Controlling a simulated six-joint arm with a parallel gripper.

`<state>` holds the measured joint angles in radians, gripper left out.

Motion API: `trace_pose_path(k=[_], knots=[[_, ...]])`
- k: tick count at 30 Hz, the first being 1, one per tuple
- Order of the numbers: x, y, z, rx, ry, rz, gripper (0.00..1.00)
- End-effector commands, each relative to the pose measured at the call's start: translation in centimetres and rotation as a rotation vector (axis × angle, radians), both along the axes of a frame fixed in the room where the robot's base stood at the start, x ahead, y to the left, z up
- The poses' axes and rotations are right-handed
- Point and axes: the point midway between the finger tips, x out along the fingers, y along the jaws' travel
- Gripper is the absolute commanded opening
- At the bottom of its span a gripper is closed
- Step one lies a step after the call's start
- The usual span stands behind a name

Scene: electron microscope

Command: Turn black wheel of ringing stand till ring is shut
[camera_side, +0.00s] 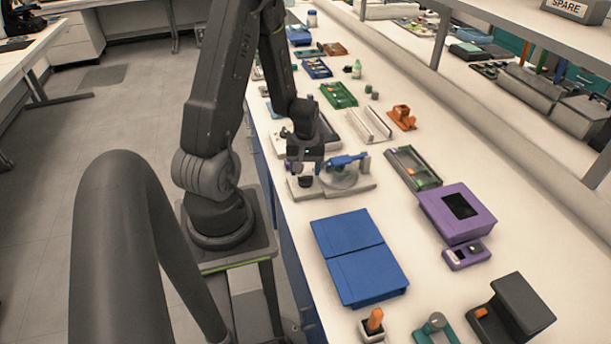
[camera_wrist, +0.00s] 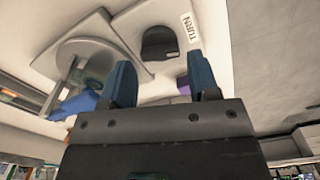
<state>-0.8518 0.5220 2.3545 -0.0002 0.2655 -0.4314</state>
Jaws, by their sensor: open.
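The ringing stand (camera_side: 361,187) is a pale base on the bench with a blue arm (camera_side: 345,160) over a clear round part. Its black wheel (camera_side: 306,181) is at the base's left end, under my gripper (camera_side: 305,166). In the wrist view the black wheel (camera_wrist: 160,43) lies on the white base beside a "TURN" label (camera_wrist: 188,27). There my gripper (camera_wrist: 160,66) shows two blue fingers spread apart with nothing between them. The wheel appears just beyond the fingertips, roughly centred between them. I cannot tell whether the ring is open or shut.
Blue cases (camera_side: 360,258) lie in front of the stand. A purple box (camera_side: 457,212) and a green-edged tray (camera_side: 413,168) are to the right. A white rack (camera_side: 369,124) and an orange holder (camera_side: 402,117) stand behind. Bare bench lies right of the stand.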

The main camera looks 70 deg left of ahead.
Motion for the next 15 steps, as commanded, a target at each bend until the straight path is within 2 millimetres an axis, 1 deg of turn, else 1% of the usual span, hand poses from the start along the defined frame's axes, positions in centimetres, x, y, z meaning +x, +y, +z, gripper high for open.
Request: trace_pose_path(k=[1,6,10,15], knots=[[-0.1,-0.1,-0.8,-0.004,0.003,0.0,0.55],[0.0,0.0,-2.4,-0.002,0.002,0.0,0.55],[0.0,0.0,-3.0,0.0,0.0,0.0,0.55],[0.0,0.0,-3.2,0.001,0.0,0.0,0.55]])
